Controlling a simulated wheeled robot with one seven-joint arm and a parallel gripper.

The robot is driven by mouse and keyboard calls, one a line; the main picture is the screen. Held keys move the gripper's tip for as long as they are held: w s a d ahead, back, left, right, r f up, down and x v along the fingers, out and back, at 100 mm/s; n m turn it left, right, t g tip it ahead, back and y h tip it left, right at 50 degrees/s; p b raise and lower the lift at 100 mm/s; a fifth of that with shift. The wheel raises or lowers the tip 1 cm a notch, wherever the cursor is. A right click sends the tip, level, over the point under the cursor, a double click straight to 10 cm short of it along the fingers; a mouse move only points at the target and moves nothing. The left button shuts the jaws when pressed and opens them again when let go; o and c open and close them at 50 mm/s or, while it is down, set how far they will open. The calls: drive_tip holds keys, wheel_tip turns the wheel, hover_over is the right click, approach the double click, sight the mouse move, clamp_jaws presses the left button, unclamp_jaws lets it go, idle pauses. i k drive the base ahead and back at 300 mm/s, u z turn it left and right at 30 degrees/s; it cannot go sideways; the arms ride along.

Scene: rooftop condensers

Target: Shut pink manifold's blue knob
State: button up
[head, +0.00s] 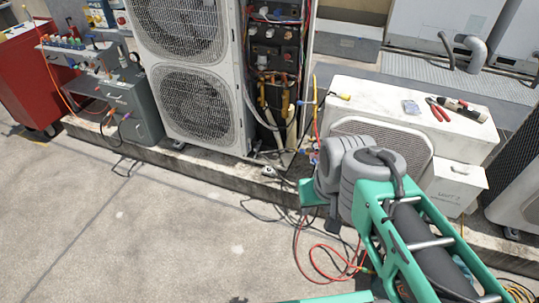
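I cannot make out a pink manifold for certain. Small blue and red parts (313,154) show just left of my arm's grey joint, beside the white outdoor unit; they are too small to tell what they are. My green and grey arm reaches in from the lower right and covers the ground and the low unit's front left part. My gripper's fingers do not show.
The tall open condenser (190,105) stands on a concrete kerb. The low white unit (455,125) carries red pliers (438,110). A grey tool cabinet (138,105) and red cabinet (32,75) stand left. Red and black hoses (325,262) lie on the floor; the left floor is mostly clear.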

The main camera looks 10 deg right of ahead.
sight(313, 162)
drive_tip(key=u, duration=0.55)
drive_tip(key=i, duration=1.25)
drive_tip(key=u, duration=0.2)
